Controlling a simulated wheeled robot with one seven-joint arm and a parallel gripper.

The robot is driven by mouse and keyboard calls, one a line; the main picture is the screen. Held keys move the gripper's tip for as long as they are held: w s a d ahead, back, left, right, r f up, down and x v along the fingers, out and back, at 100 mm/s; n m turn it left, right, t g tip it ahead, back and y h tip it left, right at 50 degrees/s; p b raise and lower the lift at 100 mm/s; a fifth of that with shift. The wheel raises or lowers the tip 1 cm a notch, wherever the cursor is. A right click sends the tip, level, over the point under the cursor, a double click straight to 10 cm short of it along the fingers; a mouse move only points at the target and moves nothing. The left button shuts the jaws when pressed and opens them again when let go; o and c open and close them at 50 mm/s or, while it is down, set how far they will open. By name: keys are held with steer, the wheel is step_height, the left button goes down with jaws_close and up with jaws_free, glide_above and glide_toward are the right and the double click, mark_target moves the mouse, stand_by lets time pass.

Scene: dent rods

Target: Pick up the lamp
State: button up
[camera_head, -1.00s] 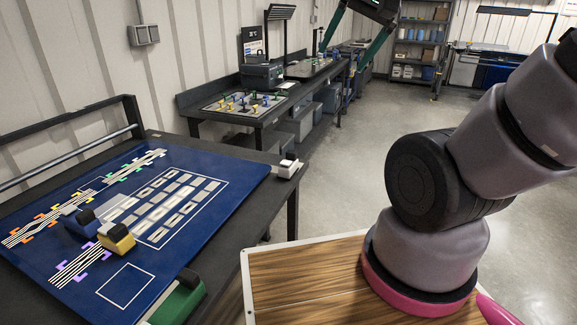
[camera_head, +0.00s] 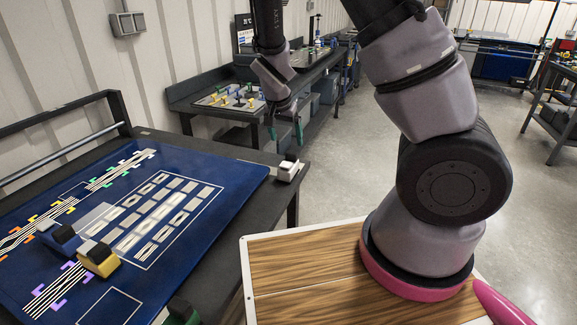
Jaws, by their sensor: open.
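My gripper (camera_head: 285,131) hangs down at the upper middle of the head view. Its two green-tipped fingers are apart, with nothing seen between them. It appears in front of the right end of the far workbench (camera_head: 200,107); its exact distance from the bench is unclear. I cannot make out a lamp now. A dark lamp on a post showed at the back of that bench in the earlier frame; my arm and the top edge now cover that spot.
A blue mat (camera_head: 235,178) with striped lines, grey cards and blocks covers the near table. The far bench holds a board (camera_head: 228,101) with small coloured pieces. Grey floor (camera_head: 350,150) lies open to the right.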

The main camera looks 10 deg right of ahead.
mark_target(290, 155)
steer(key=shift+w+f, duration=0.35)
steer(key=shift+f, duration=0.3)
steer(key=x, duration=0.4)
steer(key=shift+w+d+f, duration=0.15)
steer(key=shift+w+f, duration=0.05)
steer(key=shift+f, duration=0.1)
steer(key=shift+w+d+x, duration=0.1)
steer(key=shift+x, duration=1.25)
steer(key=shift+w+d+x, duration=0.1)
steer(key=shift+w+x, duration=0.05)
steer(key=shift+x, duration=1.25)
steer(key=shift+r, duration=0.15)
steer(key=shift+c, duration=0.3)
jaws_close()
